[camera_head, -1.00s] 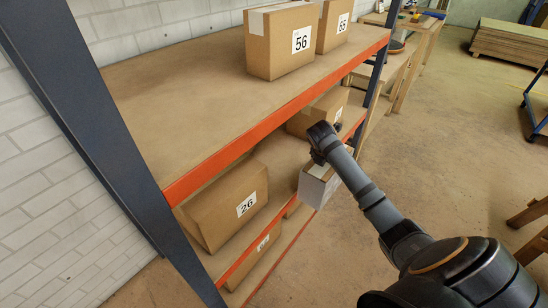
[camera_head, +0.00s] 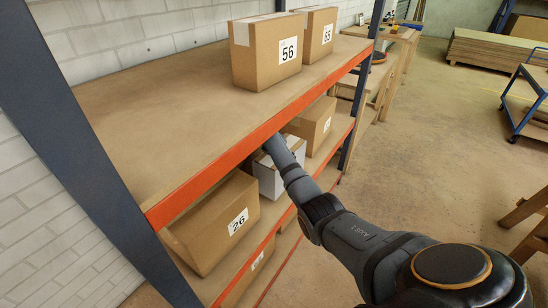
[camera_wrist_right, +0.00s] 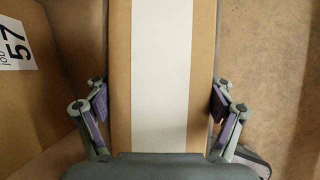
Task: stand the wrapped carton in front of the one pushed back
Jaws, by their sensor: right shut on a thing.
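The white-wrapped carton (camera_head: 268,178) is at the middle shelf, under the upper shelf's front edge, between the carton marked 26 (camera_head: 222,225) and another brown carton (camera_head: 314,122). My right gripper (camera_wrist_right: 158,103) is shut on the wrapped carton, whose brown top with a white strip shows in the right wrist view (camera_wrist_right: 162,50). In the head view that gripper's fingers are hidden by the upper shelf and my arm. I cannot tell whether the carton touches the shelf board. The pushed-back carton cannot be made out for certain. My left gripper is not in view.
The upper shelf (camera_head: 150,115) carries cartons marked 56 (camera_head: 265,65) and 65 (camera_head: 318,32). Its orange front beam (camera_head: 240,150) passes just above my arm. A carton marked 57 (camera_wrist_right: 25,75) is close by in the right wrist view. The floor to the right is mostly clear.

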